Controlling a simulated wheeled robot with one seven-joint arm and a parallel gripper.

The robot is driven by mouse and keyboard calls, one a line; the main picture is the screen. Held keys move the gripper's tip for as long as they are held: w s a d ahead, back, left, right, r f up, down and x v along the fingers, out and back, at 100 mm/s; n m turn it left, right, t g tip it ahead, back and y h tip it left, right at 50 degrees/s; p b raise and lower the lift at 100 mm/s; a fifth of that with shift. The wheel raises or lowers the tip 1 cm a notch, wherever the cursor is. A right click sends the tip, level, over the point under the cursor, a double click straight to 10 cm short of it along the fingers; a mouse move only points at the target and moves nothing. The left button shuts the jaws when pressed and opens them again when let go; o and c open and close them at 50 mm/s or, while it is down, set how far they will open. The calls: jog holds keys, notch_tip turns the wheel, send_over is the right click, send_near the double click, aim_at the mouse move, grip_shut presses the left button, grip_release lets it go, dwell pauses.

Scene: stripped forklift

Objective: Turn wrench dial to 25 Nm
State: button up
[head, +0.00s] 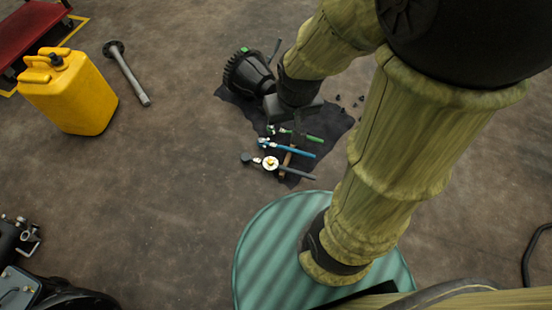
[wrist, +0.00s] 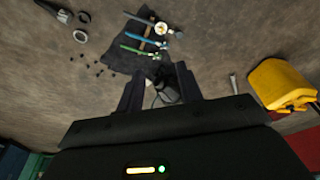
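A wrench with a dark handle and a round white dial (head: 270,163) lies at the near edge of a dark cloth (head: 335,122) on the floor. Its white dial (wrist: 162,28) also shows at the top of the wrist view. The dial's reading is too small to make out. A blue wrench (head: 290,150) and a green wrench (head: 308,137) lie beside it, farther from me. My gripper (wrist: 158,84) is open and empty, its two dark fingers apart. In the head view it hangs over the cloth, beyond the wrenches, and its fingertips are hard to make out.
A black toothed part (head: 248,74) sits at the cloth's far left corner. Small dark pieces (head: 352,102) are scattered to the right. A yellow canister (head: 72,92) and a grey metal shaft (head: 128,74) are at left. Floor left of the wrenches is clear.

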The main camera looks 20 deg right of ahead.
jog(key=shift+d, duration=0.2)
jog(key=shift+o, duration=0.2)
jog(key=shift+o, duration=1.1)
jog(key=w+f+m+g+b, duration=0.1)
jog(key=w+f+m+b, duration=0.2)
jog(key=w+f, duration=0.4)
jog(key=w+f+m+b, duration=0.3)
jog(key=w+f, duration=0.4)
jog(key=f, duration=1.3)
jog(key=w+f+m+g+b, duration=0.1)
jog(key=w+f+m+b, duration=0.3)
jog(key=f, duration=0.9)
jog(key=w+b, duration=0.1)
jog(key=w, duration=0.2)
jog(key=shift+d+f+g, duration=0.15)
jog(key=shift+d+g, duration=0.15)
jog(key=shift+w, duration=0.1)
